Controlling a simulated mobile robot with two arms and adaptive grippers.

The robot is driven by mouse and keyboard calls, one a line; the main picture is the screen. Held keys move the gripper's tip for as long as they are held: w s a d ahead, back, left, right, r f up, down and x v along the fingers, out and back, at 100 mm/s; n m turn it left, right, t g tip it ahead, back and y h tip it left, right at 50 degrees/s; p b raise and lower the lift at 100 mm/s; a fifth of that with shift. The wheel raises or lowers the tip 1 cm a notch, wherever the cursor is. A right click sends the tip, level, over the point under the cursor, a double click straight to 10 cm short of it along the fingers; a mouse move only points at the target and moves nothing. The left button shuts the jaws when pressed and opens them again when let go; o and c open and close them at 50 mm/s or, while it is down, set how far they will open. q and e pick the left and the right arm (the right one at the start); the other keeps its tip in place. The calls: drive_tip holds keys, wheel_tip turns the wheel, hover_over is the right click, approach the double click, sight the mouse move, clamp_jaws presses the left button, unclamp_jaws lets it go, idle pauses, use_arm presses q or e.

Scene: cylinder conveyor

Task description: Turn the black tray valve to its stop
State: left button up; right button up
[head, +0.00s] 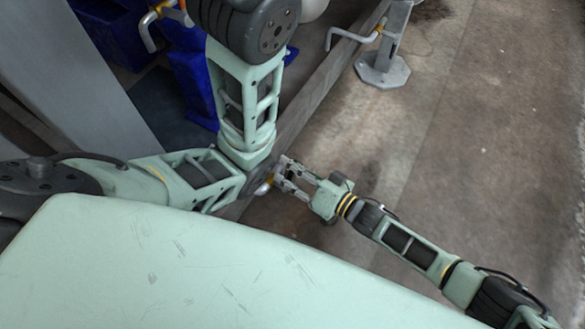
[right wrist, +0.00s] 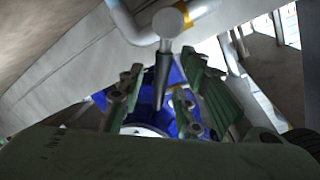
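In the right wrist view a black tapered lever (right wrist: 162,80), which looks like the black tray valve, hangs below a grey round pipe end (right wrist: 168,22). My right gripper (right wrist: 165,98) is open, with one finger on each side of the lever. Gaps show between the lever and both fingers. In the head view my right gripper (head: 284,178) is beside my left arm, which hides most of the valve area. A small yellow part shows by its fingertips. My left gripper is not in view.
Blue crates (head: 190,75) stand at upper left, behind my left arm. A bent grey pipe handle (head: 350,38) and a metal post foot (head: 382,70) are at the top. A long beam (head: 325,80) runs along the floor. The concrete floor (head: 480,150) at right is clear.

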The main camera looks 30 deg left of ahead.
drive_tip(key=v, duration=1.2)
